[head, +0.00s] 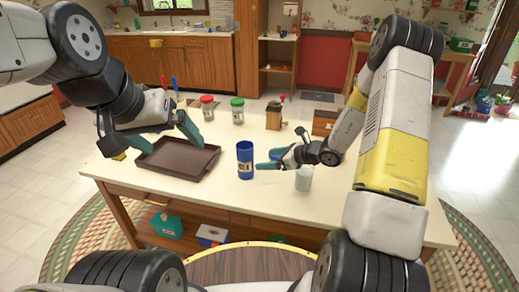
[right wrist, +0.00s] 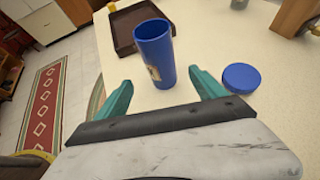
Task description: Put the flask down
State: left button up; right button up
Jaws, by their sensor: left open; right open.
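The blue flask (head: 245,160), with a label on its side, stands upright on the cream table (head: 330,215); its top looks open in the right wrist view (right wrist: 154,52). My right gripper (head: 268,162) is open just right of the flask in the head view. In the right wrist view its teal fingers (right wrist: 160,82) are spread, with the flask just beyond and between their tips. A round blue lid (right wrist: 241,77) lies flat on the table beside it. My left gripper (head: 155,142) is open above the brown tray, holding nothing visible.
The empty brown tray (head: 180,173) lies left of the flask. A whitish cup (head: 304,179) stands close to my right gripper. Red-lidded (head: 207,108) and green-lidded (head: 238,111) jars and a wooden grinder (head: 273,117) stand behind. The table front is clear.

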jog(key=s+a+r+n+g+h, duration=0.1)
jog(key=s+a+r+n+g, duration=0.1)
jog(key=s+r+n, duration=0.65)
jog(key=s+a+r+n+g, duration=0.2)
jog(key=s+r+n, duration=0.4)
jog(key=r, duration=0.5)
jog(key=s+d+r+n+t+h, duration=0.1)
jog(key=s+d+r+n+h, duration=0.2)
jog(key=s, duration=0.4)
jog(key=s+d+r+n+t+h, duration=0.2)
jog(key=s+d+r+n+h, duration=0.1)
jog(key=s+d+r+n, duration=0.3)
jog(key=shift+s+d+n+h, duration=0.3)
jog(key=shift+s+n, duration=0.75)
jog(key=shift+n, duration=0.1)
